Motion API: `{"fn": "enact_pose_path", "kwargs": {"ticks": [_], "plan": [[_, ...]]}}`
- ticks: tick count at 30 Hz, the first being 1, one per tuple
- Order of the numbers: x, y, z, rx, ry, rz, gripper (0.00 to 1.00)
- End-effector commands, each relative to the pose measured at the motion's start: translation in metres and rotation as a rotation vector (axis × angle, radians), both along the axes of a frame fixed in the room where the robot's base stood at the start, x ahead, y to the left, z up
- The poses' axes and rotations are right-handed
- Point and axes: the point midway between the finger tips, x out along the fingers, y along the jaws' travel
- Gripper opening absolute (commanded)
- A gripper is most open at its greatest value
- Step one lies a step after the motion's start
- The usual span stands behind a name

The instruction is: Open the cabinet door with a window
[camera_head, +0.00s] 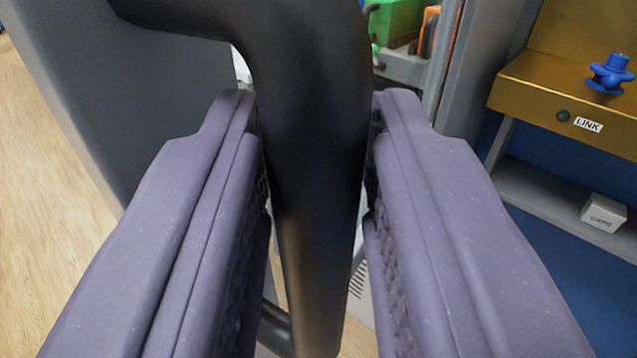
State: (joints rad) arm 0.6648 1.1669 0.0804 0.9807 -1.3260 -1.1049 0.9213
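A thick black handle (315,170) runs down the middle of the camera view and bends off to the upper left. It is attached to a dark grey door panel (120,110) on the left. My gripper (315,125) has its two purple fingers on either side of the handle, with their dark inner pads against it. It looks shut on the handle. The handle hides what lies straight behind it. Right of the handle, a shelf with a green item (398,22) shows past the door. No window shows in this view.
A wooden floor (40,200) is at the left. At the right, a gold-coloured unit (530,90) labelled LINK carries a blue knob-like part (610,75). A small white box (604,213) sits on a grey ledge below it. A grey upright (485,70) stands between.

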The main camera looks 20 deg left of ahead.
Motion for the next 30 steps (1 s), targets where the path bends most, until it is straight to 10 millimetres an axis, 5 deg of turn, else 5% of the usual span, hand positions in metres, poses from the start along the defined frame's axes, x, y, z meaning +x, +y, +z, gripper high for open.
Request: {"fn": "enact_pose_path", "kwargs": {"ticks": [3,17,30], "plan": [[0.003,0.004,0.008,-0.002,-0.012,0.005,0.46],[-0.003,-0.001,0.002,-0.004,-0.002,0.002,0.46],[-0.065,-0.029,0.003,-0.003,-0.003,0.003,0.46]]}}
